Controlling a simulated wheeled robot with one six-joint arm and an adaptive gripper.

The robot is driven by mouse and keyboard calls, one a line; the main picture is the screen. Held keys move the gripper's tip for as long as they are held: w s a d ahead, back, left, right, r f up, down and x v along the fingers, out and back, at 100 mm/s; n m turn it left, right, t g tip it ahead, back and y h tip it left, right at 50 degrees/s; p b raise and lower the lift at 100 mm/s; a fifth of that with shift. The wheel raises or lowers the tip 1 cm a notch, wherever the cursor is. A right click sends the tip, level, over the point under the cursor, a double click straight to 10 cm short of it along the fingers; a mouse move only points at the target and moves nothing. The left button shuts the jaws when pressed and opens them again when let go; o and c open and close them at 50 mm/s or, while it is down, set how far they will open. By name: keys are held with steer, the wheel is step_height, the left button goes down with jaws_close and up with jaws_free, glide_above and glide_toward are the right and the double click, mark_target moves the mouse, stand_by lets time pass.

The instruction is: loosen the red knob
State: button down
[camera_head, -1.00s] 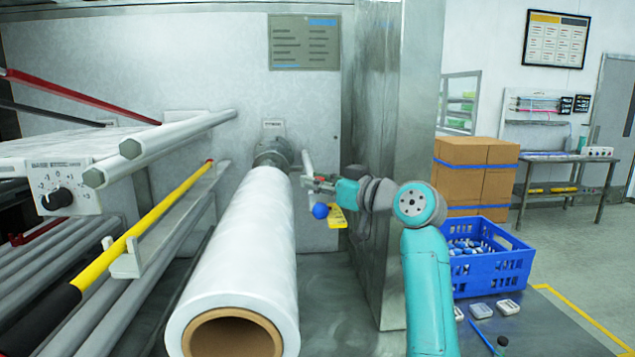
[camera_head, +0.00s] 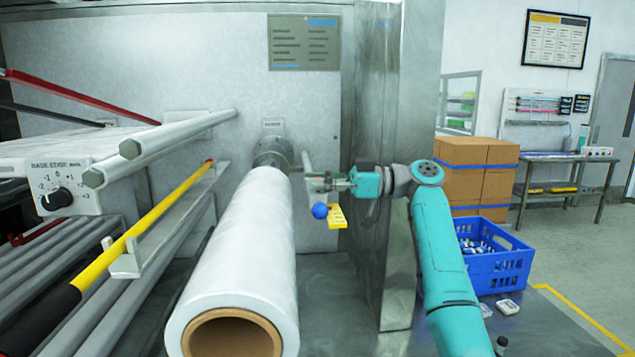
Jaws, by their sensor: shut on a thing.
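My gripper (camera_head: 336,183) is at the grey bracket (camera_head: 316,185) on the short rod (camera_head: 306,161) beside the roll's far end. Its fingers are shut on a small part at the bracket's right side. That part is mostly hidden by the fingers, and I cannot make out its shape or colour. No red knob shows clearly in the head view. A blue ball (camera_head: 320,211) hangs just below the bracket, with a yellow tag (camera_head: 337,216) to its right. My teal wrist comes in from the right, roughly level.
A large white film roll (camera_head: 240,260) lies left of the gripper. A steel column (camera_head: 398,150) stands close behind my wrist. A black dial (camera_head: 57,199) is at far left. A blue crate (camera_head: 495,265) and cardboard boxes (camera_head: 476,170) stand to the right.

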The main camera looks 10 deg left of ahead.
steer(key=shift+n+g+h, duration=0.5)
steer(key=shift+n+g, duration=0.7)
steer(key=shift+g, duration=0.6)
steer(key=c, duration=0.9)
jaws_free()
steer(key=shift+m+t+y, duration=0.5)
steer(key=shift+m+t, duration=0.9)
steer(key=shift+t, duration=0.7)
